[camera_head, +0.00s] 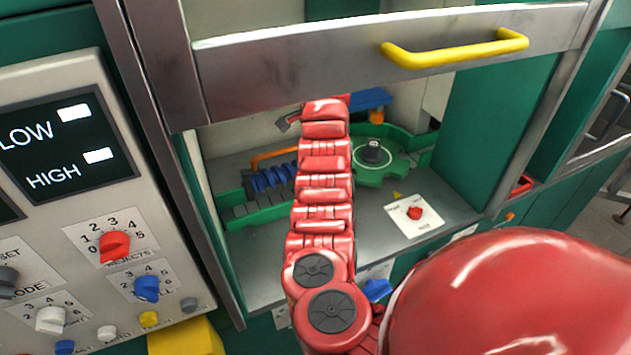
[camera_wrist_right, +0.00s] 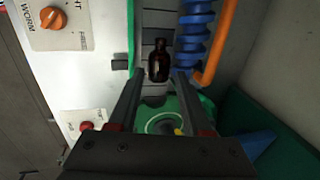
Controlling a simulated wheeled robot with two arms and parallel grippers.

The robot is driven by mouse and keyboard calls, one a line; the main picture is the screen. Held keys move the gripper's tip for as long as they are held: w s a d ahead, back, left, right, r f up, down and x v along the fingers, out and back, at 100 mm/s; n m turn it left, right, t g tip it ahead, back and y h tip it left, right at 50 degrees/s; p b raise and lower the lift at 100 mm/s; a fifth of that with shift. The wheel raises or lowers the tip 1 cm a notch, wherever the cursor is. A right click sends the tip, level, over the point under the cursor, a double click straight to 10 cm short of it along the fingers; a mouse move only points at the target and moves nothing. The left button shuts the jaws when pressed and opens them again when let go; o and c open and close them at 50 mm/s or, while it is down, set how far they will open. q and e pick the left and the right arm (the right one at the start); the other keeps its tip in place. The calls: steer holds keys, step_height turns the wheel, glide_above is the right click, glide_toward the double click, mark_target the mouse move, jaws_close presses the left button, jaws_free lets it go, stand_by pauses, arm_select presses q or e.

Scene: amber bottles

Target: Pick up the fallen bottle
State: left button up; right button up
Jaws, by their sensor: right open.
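A dark amber bottle (camera_wrist_right: 159,60) shows in the right wrist view on the grey slatted conveyor (camera_wrist_right: 156,20), its narrow neck towards the top of the picture. It looks to be lying down. My right gripper (camera_wrist_right: 157,77) is open, with one finger on each side of the bottle's lower end; I cannot tell whether either touches it. In the head view my red right arm reaches into the machine under the raised front guard (camera_head: 300,65), and the arm hides the bottle. My left gripper is not in view.
A blue worm screw (camera_wrist_right: 194,35) and an orange rail (camera_wrist_right: 222,40) run close to the right of the bottle in the wrist view. A green star wheel (camera_head: 385,165) stands right of my arm in the head view. The guard has a yellow handle (camera_head: 455,50). A control panel (camera_head: 60,160) stands left.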

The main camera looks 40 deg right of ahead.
steer(key=x, duration=0.4)
steer(key=b+x, duration=0.1)
steer(key=x, duration=0.4)
steer(key=shift+w+a+f, duration=0.15)
steer(key=shift+w+a, duration=0.1)
steer(key=shift+a, duration=0.05)
steer(key=shift+w+a+f, duration=0.1)
steer(key=shift+w+f, duration=0.05)
steer(key=f+p, duration=0.1)
steer(key=p, duration=0.1)
steer(key=shift+a+f+p, duration=0.1)
steer(key=shift+f+p, duration=0.15)
steer(key=shift+p, duration=0.05)
steer(key=p+x, duration=0.1)
steer(key=x, duration=0.2)
steer(key=shift+f, duration=0.1)
steer(key=shift+w+f, duration=0.1)
steer(key=shift+f, duration=0.15)
jaws_close()
